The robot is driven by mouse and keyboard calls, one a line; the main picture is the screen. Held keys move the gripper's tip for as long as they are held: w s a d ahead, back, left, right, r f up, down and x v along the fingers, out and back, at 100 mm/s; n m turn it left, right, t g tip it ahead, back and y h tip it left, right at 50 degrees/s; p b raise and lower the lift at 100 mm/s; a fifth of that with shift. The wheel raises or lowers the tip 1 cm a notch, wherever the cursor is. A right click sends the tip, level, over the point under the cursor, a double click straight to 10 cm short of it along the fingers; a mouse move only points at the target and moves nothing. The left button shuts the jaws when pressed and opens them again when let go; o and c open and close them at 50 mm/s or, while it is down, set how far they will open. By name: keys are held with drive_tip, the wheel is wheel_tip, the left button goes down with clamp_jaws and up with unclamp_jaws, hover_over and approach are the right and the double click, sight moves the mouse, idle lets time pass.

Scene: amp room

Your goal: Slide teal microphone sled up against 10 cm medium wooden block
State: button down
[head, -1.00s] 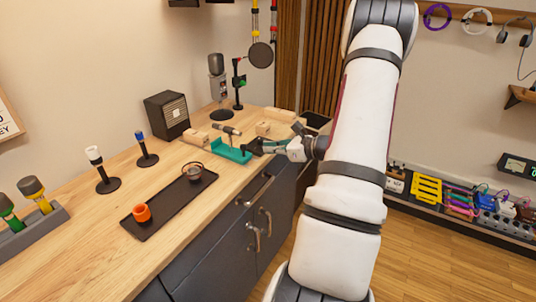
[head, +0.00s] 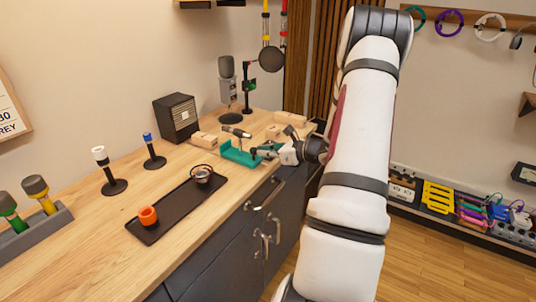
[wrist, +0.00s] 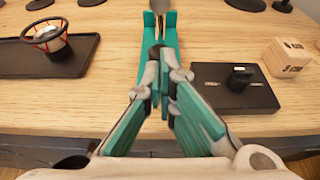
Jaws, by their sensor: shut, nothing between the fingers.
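The teal microphone sled (head: 238,157) lies on the wooden counter with a microphone (head: 236,132) on it. In the wrist view the sled (wrist: 171,38) stretches straight ahead of my gripper. My gripper (head: 258,154) is shut and empty at the sled's near right end. Its fingertips (wrist: 159,58) look close to or against the sled; I cannot tell whether they touch. A wooden block (head: 203,140) lies left of the sled, and another wooden block (head: 272,131) lies behind it to the right. I cannot read which is the 10 cm one.
A black box (wrist: 262,98) and a labelled wooden block (wrist: 287,60) are right of my gripper. A speaker (head: 176,117) and microphone stand (head: 230,118) stand behind.

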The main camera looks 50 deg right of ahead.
sight(256, 149)
drive_tip(key=shift+w, duration=0.15)
drive_tip(key=shift+w+a+b, duration=0.2)
drive_tip(key=shift+w+b, duration=0.9)
drive_tip(key=shift+w, duration=1.5)
drive_tip(key=shift+w+a+b, duration=0.2)
drive_tip(key=shift+w+b, duration=0.9)
drive_tip(key=shift+w, duration=1.5)
drive_tip(key=shift+s, duration=0.1)
drive_tip(key=shift+p+v, duration=1.5)
drive_tip(key=shift+v, duration=2.1)
drive_tip(key=shift+f, duration=0.2)
